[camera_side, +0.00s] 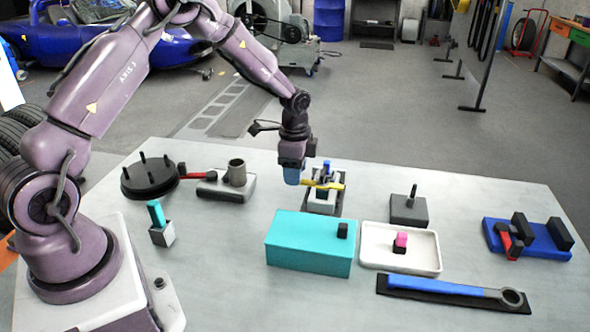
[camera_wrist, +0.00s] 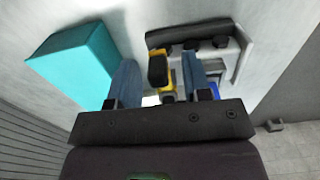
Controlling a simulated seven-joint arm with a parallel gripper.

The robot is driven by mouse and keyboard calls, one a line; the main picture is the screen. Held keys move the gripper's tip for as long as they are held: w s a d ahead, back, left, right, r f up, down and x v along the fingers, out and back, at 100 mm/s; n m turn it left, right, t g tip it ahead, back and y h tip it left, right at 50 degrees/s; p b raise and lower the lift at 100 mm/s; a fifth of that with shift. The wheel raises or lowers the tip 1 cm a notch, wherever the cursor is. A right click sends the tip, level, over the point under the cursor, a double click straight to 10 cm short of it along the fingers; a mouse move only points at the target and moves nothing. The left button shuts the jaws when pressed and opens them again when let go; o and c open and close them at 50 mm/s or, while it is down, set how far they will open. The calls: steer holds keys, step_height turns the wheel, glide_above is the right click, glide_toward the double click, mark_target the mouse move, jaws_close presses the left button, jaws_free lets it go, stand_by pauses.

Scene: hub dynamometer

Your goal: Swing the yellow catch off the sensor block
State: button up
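The yellow catch (camera_side: 335,185) lies across the top of the sensor block (camera_side: 321,206), a pale and black block near the middle of the table. In the wrist view the yellow catch (camera_wrist: 167,88) carries a black knob and shows between my two blue fingers. The sensor block (camera_wrist: 238,50) is behind and to the right there. My gripper (camera_side: 308,175) is low at the catch, pointing down. In the wrist view my gripper (camera_wrist: 160,76) has its fingers apart, with visible gaps beside the catch. Whether a finger touches the catch cannot be told.
A teal box (camera_side: 308,245) stands close in front of the block. A white tray (camera_side: 430,258) with a pink piece and a grey block (camera_side: 408,212) are to the right. A cup-topped block (camera_side: 212,190) is to the left. A blue bar (camera_side: 440,286) lies in front right.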

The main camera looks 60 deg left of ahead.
step_height(320, 180, up, 13)
stand_by(0.5)
steer(key=s+d+r+n+t, duration=0.2)
steer(key=s+d+r+n, duration=0.1)
steer(key=s, duration=0.5)
steer(key=s+d+r+n+t, duration=0.1)
steer(key=s+d+r+n, duration=0.2)
steer(key=s, duration=0.5)
steer(key=s+d+r+n+t, duration=0.2)
steer(key=s+d+r, duration=0.3)
steer(key=s, duration=0.3)
steer(key=shift+s+d+r+n+t, duration=0.15)
steer(key=shift+s+r+n+t, duration=0.2)
steer(key=shift+r+n, duration=0.35)
steer(key=shift+o, duration=0.2)
steer(key=shift+r, duration=0.1)
